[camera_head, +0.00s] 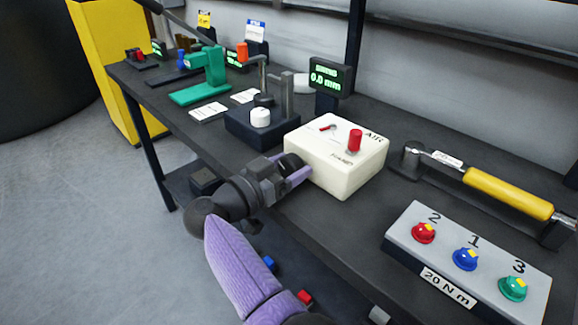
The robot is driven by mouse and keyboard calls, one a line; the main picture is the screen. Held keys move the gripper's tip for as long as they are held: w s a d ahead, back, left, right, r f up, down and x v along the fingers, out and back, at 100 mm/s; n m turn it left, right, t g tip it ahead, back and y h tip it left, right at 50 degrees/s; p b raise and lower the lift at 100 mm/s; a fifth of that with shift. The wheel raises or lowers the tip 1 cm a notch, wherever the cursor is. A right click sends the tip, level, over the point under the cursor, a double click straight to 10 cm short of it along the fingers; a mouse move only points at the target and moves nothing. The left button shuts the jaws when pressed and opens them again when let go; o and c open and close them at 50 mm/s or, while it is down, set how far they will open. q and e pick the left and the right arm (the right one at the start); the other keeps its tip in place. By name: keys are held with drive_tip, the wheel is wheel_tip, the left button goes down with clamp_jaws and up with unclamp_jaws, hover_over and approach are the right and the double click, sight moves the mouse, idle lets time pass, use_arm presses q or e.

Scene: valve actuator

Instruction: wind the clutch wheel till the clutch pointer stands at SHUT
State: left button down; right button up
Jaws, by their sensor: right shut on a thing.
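A white box (340,172) stands at the front edge of the bench. Its top carries a red knob (355,140), a small red pointer-like piece (327,127) and lettering that reads AIR, with a second, less clear word near the front. No SHUT mark is readable. My right gripper (296,171) is at the left side of the box, its purple fingers shut on a dark round part (291,161), seemingly the clutch wheel. The fingers and wrist hide much of this part. My left gripper is not in view.
Right of the box are a yellow-handled tool (507,192) and a panel (408,240) with red, blue and green knobs. Left are a dark fixture with a white knob (260,117) and a green stand (208,72). A display (325,78) reads 0.0 mm.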

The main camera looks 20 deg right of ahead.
drive_tip(key=shift+c, duration=0.9)
drive_tip(key=shift+r+m+p, duration=0.1)
drive_tip(key=shift+m+p, duration=0.3)
drive_tip(key=shift+m, duration=0.3)
drive_tip(key=m, duration=0.3)
drive_tip(key=shift+s, duration=0.1)
